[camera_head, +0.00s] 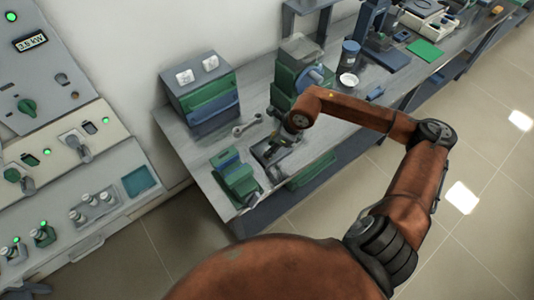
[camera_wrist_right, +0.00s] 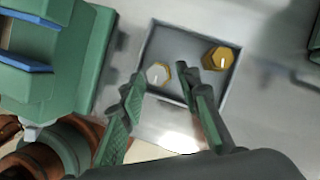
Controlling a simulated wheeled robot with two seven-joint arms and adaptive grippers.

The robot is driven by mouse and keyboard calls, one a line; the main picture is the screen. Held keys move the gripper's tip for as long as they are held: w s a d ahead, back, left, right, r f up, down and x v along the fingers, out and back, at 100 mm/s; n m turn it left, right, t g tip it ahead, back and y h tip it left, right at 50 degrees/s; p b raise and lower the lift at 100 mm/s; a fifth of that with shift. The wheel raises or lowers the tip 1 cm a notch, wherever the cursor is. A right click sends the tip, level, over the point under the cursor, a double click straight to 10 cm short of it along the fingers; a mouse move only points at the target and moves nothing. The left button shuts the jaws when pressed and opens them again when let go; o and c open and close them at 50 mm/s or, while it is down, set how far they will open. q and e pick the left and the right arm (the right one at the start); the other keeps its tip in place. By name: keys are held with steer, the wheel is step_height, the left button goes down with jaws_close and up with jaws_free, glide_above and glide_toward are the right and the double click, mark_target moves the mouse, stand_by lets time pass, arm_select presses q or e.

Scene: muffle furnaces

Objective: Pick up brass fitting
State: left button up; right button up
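The brass fitting (camera_wrist_right: 219,57), a small gold-coloured hexagonal piece, lies in the right part of a shallow grey tray (camera_wrist_right: 190,29) in the right wrist view. A similar silver fitting (camera_wrist_right: 158,73) lies in the same tray, to the left. My right gripper (camera_wrist_right: 166,82) is open above the tray. Its fingertips straddle the line of the silver fitting, and the brass fitting is just beyond the right fingertip. I cannot tell the height gap. In the head view my right gripper (camera_head: 284,139) points down over the tray (camera_head: 262,155), partly hiding it. My left gripper is out of view.
A green vise-like device (camera_head: 236,180) stands left of the tray on the grey bench. A wrench (camera_head: 247,125) lies behind. A blue-green box (camera_head: 202,95) and a green machine (camera_head: 287,80) stand farther back. Furnace control panels (camera_head: 60,140) fill the left side.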

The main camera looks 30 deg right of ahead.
steer(key=shift+x, duration=1.4)
steer(key=shift+a, duration=0.1)
steer(key=shift+c, duration=0.4)
jaws_close()
